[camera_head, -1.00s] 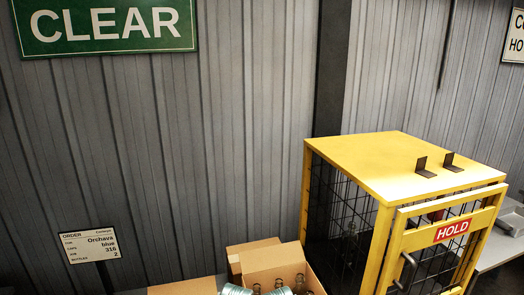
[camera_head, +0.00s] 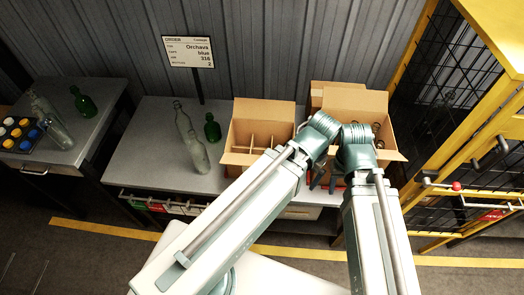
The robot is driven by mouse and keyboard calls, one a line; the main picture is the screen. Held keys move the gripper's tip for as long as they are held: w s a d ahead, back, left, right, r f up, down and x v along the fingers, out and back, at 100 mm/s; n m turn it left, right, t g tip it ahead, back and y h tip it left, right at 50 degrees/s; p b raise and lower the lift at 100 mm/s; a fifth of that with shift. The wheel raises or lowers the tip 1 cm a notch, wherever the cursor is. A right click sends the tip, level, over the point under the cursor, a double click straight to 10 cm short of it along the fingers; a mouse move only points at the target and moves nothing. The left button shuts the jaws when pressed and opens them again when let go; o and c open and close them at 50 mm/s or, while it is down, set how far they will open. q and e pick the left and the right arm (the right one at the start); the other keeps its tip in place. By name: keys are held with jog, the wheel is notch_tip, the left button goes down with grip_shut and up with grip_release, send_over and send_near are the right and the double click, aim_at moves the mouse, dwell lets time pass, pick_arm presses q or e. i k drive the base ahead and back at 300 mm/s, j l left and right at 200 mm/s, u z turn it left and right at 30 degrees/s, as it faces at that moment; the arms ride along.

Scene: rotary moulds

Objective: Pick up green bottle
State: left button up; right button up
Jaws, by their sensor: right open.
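One green bottle (camera_head: 212,128) stands on the grey bench, left of the open divided carton. Another green bottle (camera_head: 84,104) stands on the left table. Both are dark green, short and upright. My right gripper (camera_head: 326,181) shows only in part, with dark fingers at the front of the cartons; it is open and well to the right of both bottles. My left arm reaches in beside the right one, and its gripper is hidden.
Clear bottles (camera_head: 196,153) stand near the bench's green bottle. The divided carton (camera_head: 243,158) and another carton (camera_head: 392,138) holding bottles sit to the right. A tray of coloured caps (camera_head: 22,148) lies far left. A yellow cage (camera_head: 470,150) stands right. An order sign (camera_head: 188,52) rises behind.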

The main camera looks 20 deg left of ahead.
aim_at(213, 133)
jog(key=u, duration=1.3)
jog(key=i+l+z, duration=0.25)
jog(key=i+l, duration=0.2)
